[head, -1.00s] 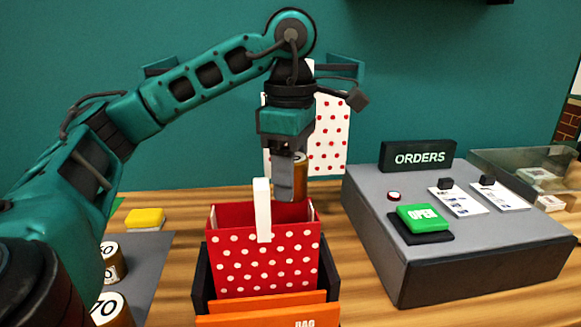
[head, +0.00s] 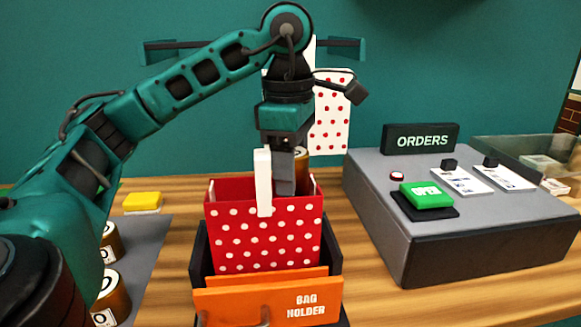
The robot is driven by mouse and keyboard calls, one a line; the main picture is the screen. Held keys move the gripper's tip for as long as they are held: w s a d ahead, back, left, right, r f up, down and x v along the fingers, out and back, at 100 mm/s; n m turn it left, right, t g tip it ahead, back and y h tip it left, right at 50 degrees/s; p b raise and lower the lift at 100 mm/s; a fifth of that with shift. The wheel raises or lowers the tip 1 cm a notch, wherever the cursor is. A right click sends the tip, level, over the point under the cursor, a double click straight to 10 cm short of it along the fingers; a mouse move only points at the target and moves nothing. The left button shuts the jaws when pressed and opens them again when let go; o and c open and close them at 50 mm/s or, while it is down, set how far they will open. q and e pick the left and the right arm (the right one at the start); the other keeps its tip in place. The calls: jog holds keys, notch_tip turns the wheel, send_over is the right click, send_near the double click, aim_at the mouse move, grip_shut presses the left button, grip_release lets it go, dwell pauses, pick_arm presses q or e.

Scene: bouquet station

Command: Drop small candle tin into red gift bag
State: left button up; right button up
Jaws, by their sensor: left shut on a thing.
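The red gift bag (head: 262,237) with white dots stands upright and open in the orange and black bag holder (head: 245,303). A white handle strip (head: 264,182) rises at its front. My left gripper (head: 285,180) points down over the bag's mouth, its fingertips at about the rim. It is shut on a copper-coloured candle tin (head: 301,156), mostly hidden behind the finger. My right gripper is not in view.
More tins with number labels (head: 112,296) stand on a grey mat (head: 150,245) at the left, near a yellow block (head: 142,202). A grey orders console (head: 440,225) with a green button stands at the right. A white red-dotted panel (head: 332,115) is behind.

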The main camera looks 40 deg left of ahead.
pick_arm(q)
jog(key=shift+s+d+f+g, duration=0.1)
jog(key=shift+f+g, duration=0.05)
jog(key=shift+f, duration=0.4)
jog(key=shift+s+f+g, duration=0.1)
jog(key=shift+f+g, duration=0.05)
jog(key=shift+f, duration=0.35)
jog(key=o, duration=1.2)
jog(key=shift+c, duration=0.2)
jog(key=shift+o, duration=0.2)
jog(key=r+p, duration=0.3)
jog(key=shift+w+a+r, duration=0.15)
jog(key=shift+w+a, duration=0.05)
jog(key=shift+w, duration=0.15)
notch_tip(320, 180, up, 3)
jog(key=p, duration=0.2)
jog(key=shift+f+p, duration=0.2)
jog(key=shift+p, duration=0.1)
jog(key=shift+r+p, duration=0.65)
jog(key=shift+r, duration=0.55)
